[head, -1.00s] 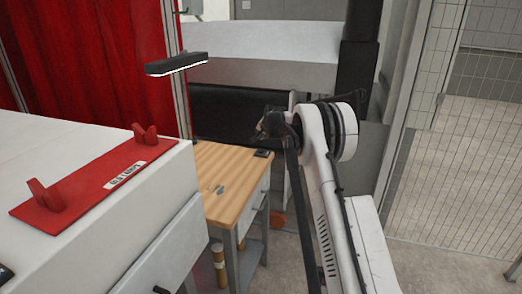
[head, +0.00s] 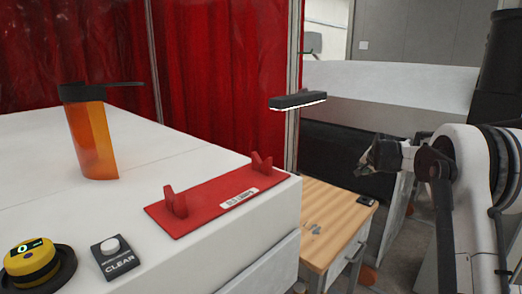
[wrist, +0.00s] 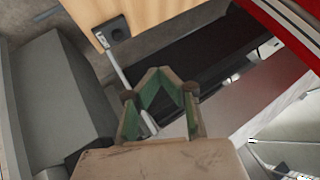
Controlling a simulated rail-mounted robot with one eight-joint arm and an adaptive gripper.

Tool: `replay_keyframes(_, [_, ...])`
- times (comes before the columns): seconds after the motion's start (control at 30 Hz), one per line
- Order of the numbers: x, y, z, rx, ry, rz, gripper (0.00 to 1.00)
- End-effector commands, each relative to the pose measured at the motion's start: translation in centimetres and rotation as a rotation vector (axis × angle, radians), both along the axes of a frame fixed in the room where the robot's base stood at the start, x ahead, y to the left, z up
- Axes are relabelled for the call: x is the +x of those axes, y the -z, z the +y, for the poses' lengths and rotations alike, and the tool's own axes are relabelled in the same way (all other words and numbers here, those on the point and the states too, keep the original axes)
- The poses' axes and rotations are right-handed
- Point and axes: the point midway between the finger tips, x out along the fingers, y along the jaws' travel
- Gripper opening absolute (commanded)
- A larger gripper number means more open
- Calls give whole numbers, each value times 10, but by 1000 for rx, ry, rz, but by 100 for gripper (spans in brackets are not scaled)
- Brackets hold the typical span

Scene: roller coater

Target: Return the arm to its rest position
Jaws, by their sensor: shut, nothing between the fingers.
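My arm is folded at the right of the head view, with my gripper (head: 368,165) at its left end, pointing left and held in the air beyond the wooden table. In the wrist view my gripper (wrist: 159,72) shows green-lined fingers with their tips together and nothing held between them. The fingers are clear of the surfaces around them.
A wooden-topped table (head: 325,215) stands left of and below my gripper. A lamp (head: 298,100) hangs above.

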Motion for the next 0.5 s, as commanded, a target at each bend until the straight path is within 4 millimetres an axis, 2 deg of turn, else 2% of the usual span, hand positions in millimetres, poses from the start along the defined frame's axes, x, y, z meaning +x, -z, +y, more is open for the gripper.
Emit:
replay_keyframes(0.03, [-13, -15, 12, -11, -18, 5, 0])
replay_keyframes(0.2, [-55, -52, 44, -49, -74, 24, 0])
replay_keyframes(0.5, [-141, -103, 99, -118, -175, 56, 0])
